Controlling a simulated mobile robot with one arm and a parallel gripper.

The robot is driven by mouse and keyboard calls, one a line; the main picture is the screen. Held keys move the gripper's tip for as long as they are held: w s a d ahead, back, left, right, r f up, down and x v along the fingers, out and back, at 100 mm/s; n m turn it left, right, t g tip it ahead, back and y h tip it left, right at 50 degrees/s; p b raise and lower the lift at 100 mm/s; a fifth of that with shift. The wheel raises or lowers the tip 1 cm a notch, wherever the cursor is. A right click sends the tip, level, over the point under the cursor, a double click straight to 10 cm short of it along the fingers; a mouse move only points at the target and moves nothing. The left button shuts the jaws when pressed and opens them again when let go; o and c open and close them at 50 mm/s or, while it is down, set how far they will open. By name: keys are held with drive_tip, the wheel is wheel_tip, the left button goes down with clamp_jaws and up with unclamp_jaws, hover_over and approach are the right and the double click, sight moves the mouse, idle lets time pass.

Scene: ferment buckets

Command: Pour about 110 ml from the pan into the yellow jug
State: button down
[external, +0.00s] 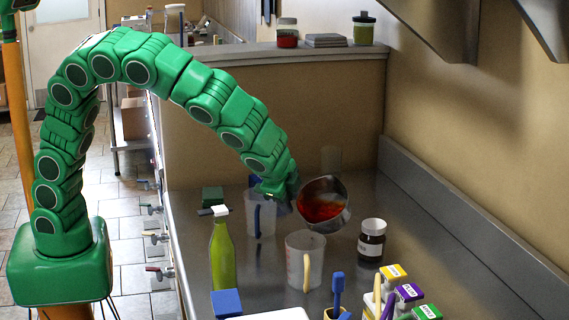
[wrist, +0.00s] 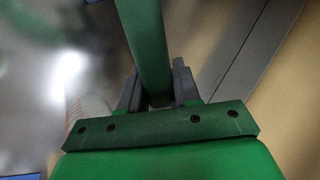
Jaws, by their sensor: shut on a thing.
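My gripper (external: 283,188) is shut on the green handle of the pan; in the wrist view its dark fingers (wrist: 157,84) press on both sides of that handle (wrist: 146,40). The pan (external: 341,217) is metal, holds red-orange liquid (external: 318,208), and is tilted with its opening toward the external camera. It is above the counter. A clear jug with a yellowish handle (external: 316,254) stands upright on the counter, below and slightly left of the pan. It looks empty. No liquid stream is visible between them.
Another clear jug (external: 266,217) stands behind left. A green bottle with a white cap (external: 221,258) is at left, and a dark jar (external: 372,240) at right. Coloured-lid containers (external: 408,291) and a blue block (external: 226,302) fill the front. A wall bounds the right side.

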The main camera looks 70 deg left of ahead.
drive_tip(key=shift+s+d+r, duration=0.2)
drive_tip(key=shift+r, duration=0.05)
drive_tip(key=shift+s+d+r+y, duration=0.15)
drive_tip(key=shift+r+y, duration=0.05)
drive_tip(key=shift+y, duration=0.1)
drive_tip(key=shift+s+d+r+t+y, duration=0.25)
drive_tip(key=shift+r+t+y, duration=0.2)
drive_tip(key=shift+t, duration=0.25)
idle(1.4)
drive_tip(key=shift+w+a+f+g+h, duration=0.25)
drive_tip(key=shift+w+f+g+h, duration=0.05)
drive_tip(key=shift+f+g+h, duration=0.2)
drive_tip(key=shift+w+a+f+g+h, duration=1.5)
drive_tip(key=shift+w+a+g+h, duration=0.15)
drive_tip(key=shift+g+h, duration=0.15)
drive_tip(key=shift+a, duration=0.1)
